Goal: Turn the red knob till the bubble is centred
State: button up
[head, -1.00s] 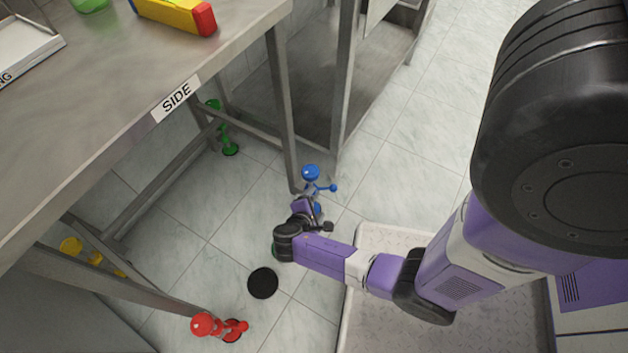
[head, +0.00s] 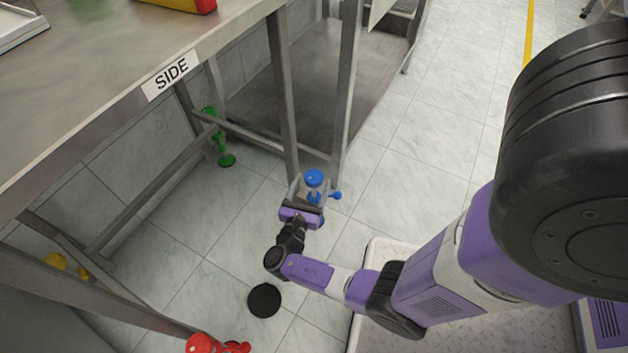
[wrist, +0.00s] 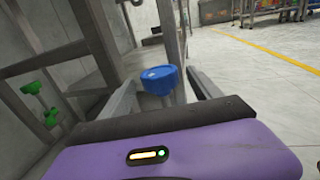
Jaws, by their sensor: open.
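The red knob (head: 199,343) is at the bottom edge of the head view, low by the near table leg and partly cut off. The blue knob (head: 313,177) stands at the far right leg; it also shows in the wrist view (wrist: 158,79). My gripper (head: 309,188) is open at the blue knob, which appears between its two fingers in the wrist view. I cannot tell whether the fingers touch it. A yellow block with a red end (head: 185,4), possibly the level, lies on the table, mostly cut off. No bubble can be made out.
The steel table (head: 110,85) carries a SIDE label (head: 171,77). A green knob (head: 218,140) and a yellow knob (head: 56,261) stand at other legs. A black disc (head: 264,300) lies on the floor. Open tiled floor lies to the right.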

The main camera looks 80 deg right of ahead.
jog(key=shift+d, duration=1.4)
jog(key=c, duration=1.4)
jog(key=shift+o, duration=0.2)
jog(key=shift+s+t, duration=0.1)
jog(key=shift+t, duration=0.3)
